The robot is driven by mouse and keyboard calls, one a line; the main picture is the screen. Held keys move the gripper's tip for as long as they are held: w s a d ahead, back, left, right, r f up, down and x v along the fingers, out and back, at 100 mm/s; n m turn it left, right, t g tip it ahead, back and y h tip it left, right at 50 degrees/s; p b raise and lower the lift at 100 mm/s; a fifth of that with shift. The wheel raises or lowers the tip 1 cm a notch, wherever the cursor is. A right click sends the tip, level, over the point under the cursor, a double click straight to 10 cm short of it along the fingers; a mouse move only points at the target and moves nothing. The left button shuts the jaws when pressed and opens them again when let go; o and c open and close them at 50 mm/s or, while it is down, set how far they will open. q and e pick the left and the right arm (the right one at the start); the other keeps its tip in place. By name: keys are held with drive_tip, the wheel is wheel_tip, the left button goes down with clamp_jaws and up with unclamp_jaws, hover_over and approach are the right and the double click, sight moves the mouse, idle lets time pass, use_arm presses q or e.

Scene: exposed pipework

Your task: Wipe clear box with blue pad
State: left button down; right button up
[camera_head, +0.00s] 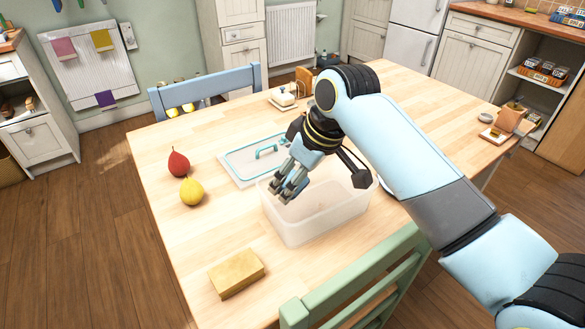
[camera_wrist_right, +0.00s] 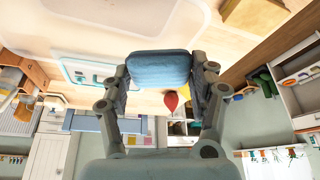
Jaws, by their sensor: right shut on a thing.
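The clear box (camera_head: 318,227) is an open, frosted plastic tub standing upright on the wooden table; its pale rim area also shows at the top of the right wrist view. My right gripper (camera_head: 289,190) is over the box's left end, pointing down. In the right wrist view, my right gripper (camera_wrist_right: 158,75) is shut on the blue pad (camera_wrist_right: 158,69), a soft rounded block held between both fingers. In the head view the fingers mostly hide the pad, and I cannot tell whether it touches the box. My left gripper is not in view.
The teal-edged lid (camera_head: 237,165) lies behind the box. A red pear (camera_head: 178,163) and a yellow pear (camera_head: 191,192) stand left. A yellow sponge-like block (camera_head: 237,274) lies at front left. A green chair (camera_head: 355,283) and a blue chair (camera_head: 215,83) flank the table (camera_head: 160,140).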

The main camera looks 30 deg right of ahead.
drive_tip(key=w+d+p, duration=0.1)
drive_tip(key=d+p, duration=0.3)
drive_tip(key=p, duration=0.1)
drive_tip(key=m+b, duration=0.1)
hover_over(313, 208)
drive_tip(key=s, duration=0.1)
wheel_tip(313, 208, down, 5)
drive_tip(key=shift+h, duration=0.3)
drive_tip(key=f+b, duration=0.2)
drive_tip(key=b, duration=0.1)
drive_tip(key=f+b, duration=0.3)
drive_tip(key=shift+s+d+f+b, duration=0.1)
drive_tip(key=shift+d+f+b, duration=0.1)
drive_tip(key=shift+b, duration=0.2)
drive_tip(key=shift+f+b, duration=0.55)
drive_tip(key=shift+f, duration=0.45)
